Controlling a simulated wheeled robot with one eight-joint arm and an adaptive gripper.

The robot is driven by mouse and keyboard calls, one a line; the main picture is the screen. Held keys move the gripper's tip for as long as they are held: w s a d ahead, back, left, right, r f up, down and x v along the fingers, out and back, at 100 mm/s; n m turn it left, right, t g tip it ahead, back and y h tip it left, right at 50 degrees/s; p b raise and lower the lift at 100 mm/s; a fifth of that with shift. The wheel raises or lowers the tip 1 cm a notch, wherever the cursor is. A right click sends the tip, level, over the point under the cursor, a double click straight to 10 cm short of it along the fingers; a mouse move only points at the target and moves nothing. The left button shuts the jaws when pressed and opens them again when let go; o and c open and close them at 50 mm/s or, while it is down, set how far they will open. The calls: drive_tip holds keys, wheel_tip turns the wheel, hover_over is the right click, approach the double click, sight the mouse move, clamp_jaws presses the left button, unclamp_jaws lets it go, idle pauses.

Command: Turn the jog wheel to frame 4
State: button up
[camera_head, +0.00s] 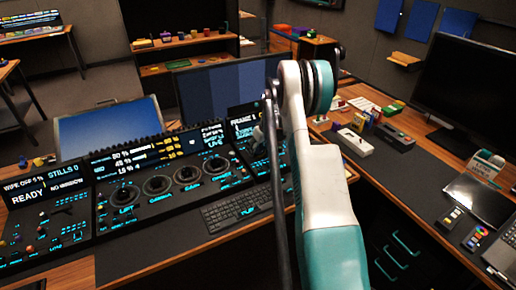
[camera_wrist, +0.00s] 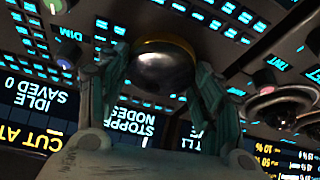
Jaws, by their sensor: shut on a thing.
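In the wrist view, a smooth dark dome with a brass-coloured rim, which looks to be the jog wheel (camera_wrist: 165,66), sits on the lit panel. My gripper (camera_wrist: 164,80) has one finger on each side of it and is shut on it. In the head view, my gripper (camera_head: 262,135) is at the right-hand panel section, mostly hidden by my arm. The wheel cannot be made out there. A small screen (camera_head: 241,122) on that section starts with "FRAME"; its number is too small to read surely.
Several trackballs (camera_head: 157,185) lie on the middle panel section, left of my gripper. Lit buttons and small knobs (camera_wrist: 67,76) are close around the fingers. A keyboard (camera_head: 237,207) lies in front. A large black monitor (camera_head: 462,85) stands on the right desk.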

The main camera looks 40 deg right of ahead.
drive_tip(key=m+h+b, duration=0.1)
drive_tip(key=m, duration=0.3)
drive_tip(key=shift+a, duration=0.15)
drive_tip(key=m+h, duration=0.1)
drive_tip(key=m, duration=0.1)
drive_tip(key=m+g+b, duration=0.1)
drive_tip(key=m, duration=0.1)
drive_tip(key=shift+w+g+h, duration=0.1)
drive_tip(key=shift+g+h, duration=0.2)
drive_tip(key=shift+h, duration=0.1)
drive_tip(key=m+g+h, duration=0.1)
drive_tip(key=m, duration=0.4)
drive_tip(key=shift+w+b, duration=0.1)
drive_tip(key=shift+b, duration=0.25)
drive_tip(key=m+g, duration=0.2)
drive_tip(key=m, duration=0.2)
drive_tip(key=shift+m, duration=0.3)
drive_tip(key=o, duration=1.1)
